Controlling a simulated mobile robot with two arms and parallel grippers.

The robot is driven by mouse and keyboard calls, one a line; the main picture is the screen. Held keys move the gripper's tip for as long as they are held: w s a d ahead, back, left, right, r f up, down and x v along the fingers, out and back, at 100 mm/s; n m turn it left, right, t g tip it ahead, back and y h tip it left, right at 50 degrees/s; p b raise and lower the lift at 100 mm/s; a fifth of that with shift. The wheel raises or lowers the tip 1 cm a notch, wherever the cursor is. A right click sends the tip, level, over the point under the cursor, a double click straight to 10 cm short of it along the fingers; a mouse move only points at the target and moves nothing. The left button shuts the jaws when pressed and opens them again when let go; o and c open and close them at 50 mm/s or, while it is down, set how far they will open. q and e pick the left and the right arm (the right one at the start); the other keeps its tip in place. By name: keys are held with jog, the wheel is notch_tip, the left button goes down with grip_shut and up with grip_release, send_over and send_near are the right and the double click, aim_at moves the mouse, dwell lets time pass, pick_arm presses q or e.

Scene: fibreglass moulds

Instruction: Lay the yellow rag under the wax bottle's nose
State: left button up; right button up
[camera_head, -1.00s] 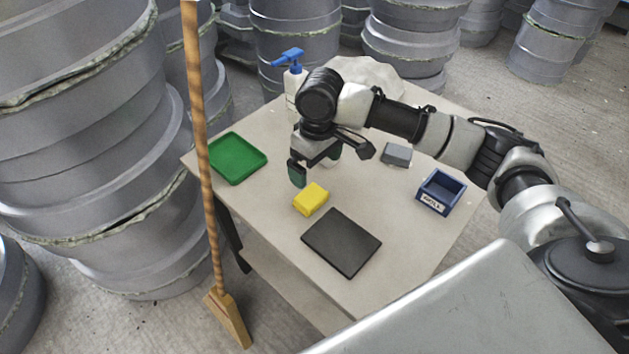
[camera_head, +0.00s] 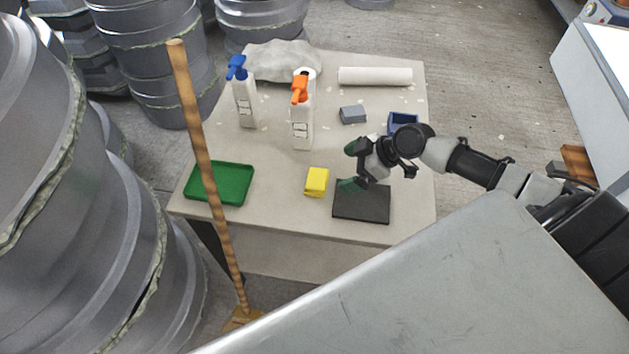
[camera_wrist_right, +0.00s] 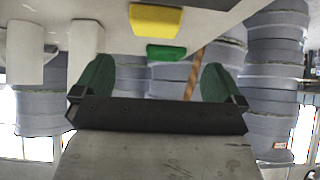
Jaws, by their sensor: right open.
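The yellow rag (camera_head: 317,181) is a thick folded block lying on the table, between the green tray and a dark flat pad. It also shows at the top of the right wrist view (camera_wrist_right: 156,19). Two white pump bottles stand upright behind it, one with a blue head (camera_head: 244,98) and one with an orange head (camera_head: 302,122). I cannot read which one holds wax. The orange nozzle points toward the front. My right gripper (camera_head: 350,166) is open and empty, to the right of the rag near the dark pad. Its green fingers are spread in the wrist view (camera_wrist_right: 156,80). My left gripper is not in view.
The green tray (camera_head: 236,186) is at the left and the dark pad (camera_head: 361,206) at the front. A grey block (camera_head: 353,115), a blue bin (camera_head: 402,121), a white roll (camera_head: 375,76) and a crumpled pale sheet (camera_head: 281,61) lie behind. A wooden broom handle (camera_head: 196,140) crosses the table's left side.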

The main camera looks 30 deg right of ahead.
aim_at(318, 178)
jog(key=x, duration=0.4)
jog(key=shift+w+d+f, duration=0.2)
jog(key=shift+w+f, duration=0.05)
jog(key=shift+f, duration=0.15)
jog(key=shift+w+a+f+p, duration=0.3)
jog(key=shift+a+p, duration=0.1)
jog(key=shift+a, duration=0.1)
jog(key=x, duration=0.1)
jog(key=p+x, duration=0.1)
jog(key=x, duration=0.1)
jog(key=shift+w+a+f, duration=0.1)
jog(key=shift+w+a, duration=0.05)
jog(key=shift+w, duration=0.25)
jog(key=shift+w+a+f, duration=0.2)
jog(key=shift+a+f, duration=0.1)
jog(key=shift+f, duration=0.1)
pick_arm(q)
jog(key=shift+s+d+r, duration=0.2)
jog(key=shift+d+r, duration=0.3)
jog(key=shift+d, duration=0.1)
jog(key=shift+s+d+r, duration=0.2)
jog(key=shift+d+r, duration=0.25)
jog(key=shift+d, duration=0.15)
pick_arm(e)
jog(key=c, duration=0.9)
jog(key=shift+r, duration=0.1)
